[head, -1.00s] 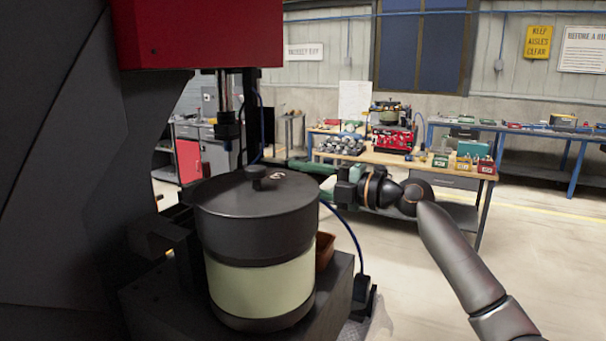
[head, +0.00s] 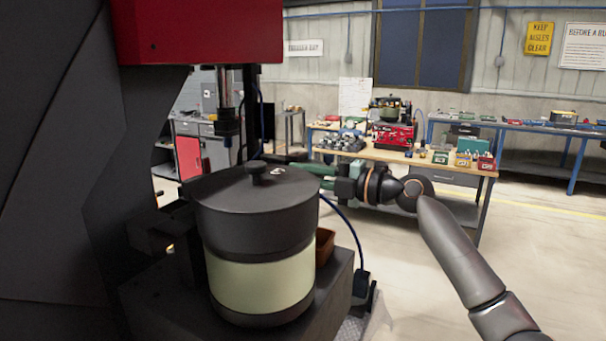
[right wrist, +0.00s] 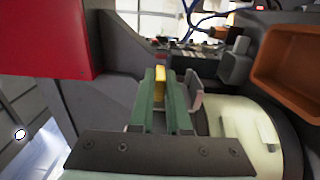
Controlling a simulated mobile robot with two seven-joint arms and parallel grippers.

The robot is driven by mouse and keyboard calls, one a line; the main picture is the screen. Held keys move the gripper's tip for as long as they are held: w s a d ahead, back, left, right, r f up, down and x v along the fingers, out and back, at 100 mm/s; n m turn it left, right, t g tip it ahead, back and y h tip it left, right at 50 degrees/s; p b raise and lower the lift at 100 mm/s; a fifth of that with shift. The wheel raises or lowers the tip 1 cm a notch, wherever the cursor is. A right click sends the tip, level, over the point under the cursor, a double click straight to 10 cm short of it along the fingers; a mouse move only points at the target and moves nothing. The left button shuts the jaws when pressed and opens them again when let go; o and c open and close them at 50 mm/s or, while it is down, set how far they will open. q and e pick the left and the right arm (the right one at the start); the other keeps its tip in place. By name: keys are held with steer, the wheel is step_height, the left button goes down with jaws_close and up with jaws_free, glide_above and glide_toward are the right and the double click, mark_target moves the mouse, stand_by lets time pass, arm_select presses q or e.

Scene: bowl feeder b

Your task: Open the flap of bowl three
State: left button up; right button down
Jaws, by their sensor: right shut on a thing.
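A dark round bowl (head: 255,225) with a pale band (head: 262,282) and a knobbed lid (head: 230,192) stands in front of me in the head view. I cannot tell whether this piece belongs to the flap. A grey tab (right wrist: 195,88) stands just right of the fingers. My left gripper is not in view.
A red housing (head: 200,32) and a dark machine frame (head: 55,170) stand close on the left. An orange-brown bin (head: 325,246) sits right of the bowl, with a blue cable (head: 350,222) near it. A workbench (head: 400,160) stands behind; open floor lies right.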

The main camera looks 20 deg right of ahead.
steer(key=shift+w+d+f+m+b, duration=0.15)
steer(key=shift+w+d+m+b, duration=0.1)
steer(key=shift+m+b, duration=0.55)
steer(key=shift+w+d+f+m+b, duration=0.1)
steer(key=shift+w+d+m+b, duration=0.2)
steer(key=shift+m, duration=0.6)
steer(key=shift+w+d+f+m+b, duration=0.15)
steer(key=shift+m+b, duration=0.2)
steer(key=shift+m, duration=0.55)
steer(key=shift+w+d+m+b, duration=0.2)
steer(key=shift+m+b, duration=0.15)
steer(key=shift+m, duration=0.55)
steer(key=c, duration=0.9)
jaws_free()
steer(key=shift+s, duration=0.1)
